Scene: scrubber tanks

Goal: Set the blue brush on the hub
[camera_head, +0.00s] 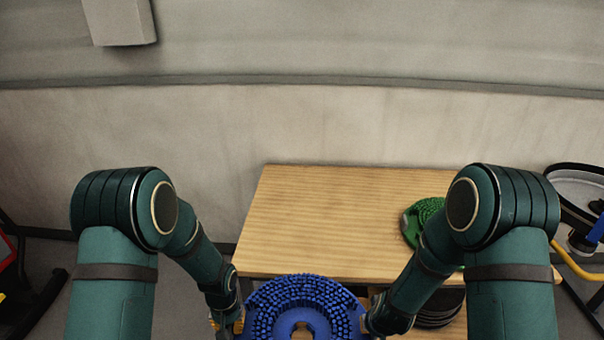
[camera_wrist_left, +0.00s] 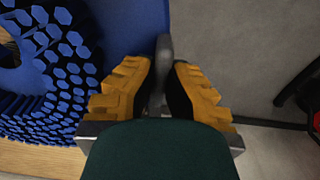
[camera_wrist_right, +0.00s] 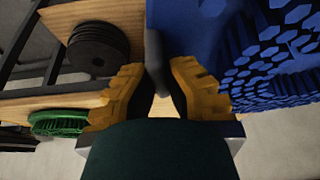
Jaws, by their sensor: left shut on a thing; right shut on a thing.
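The blue brush (camera_head: 303,305) is a round disc with dense blue bristles facing up and an opening in its middle. It is held between my two grippers at the bottom of the head view, in front of the wooden table. My left gripper (camera_wrist_left: 163,78) is shut on a grey lug at the brush's rim; the blue bristles (camera_wrist_left: 50,70) show to its left. My right gripper (camera_wrist_right: 155,78) is shut on a similar grey lug on the opposite side; the bristles (camera_wrist_right: 275,60) show to its right. I cannot make out the hub in any view.
The wooden table (camera_head: 320,215) has a largely bare top. A green brush (camera_head: 411,228) lies at its right, partly behind my right arm. Dark stacked discs (camera_wrist_right: 97,48) sit on a lower shelf. Equipment with a round black-rimmed part (camera_head: 580,185) stands at the right edge.

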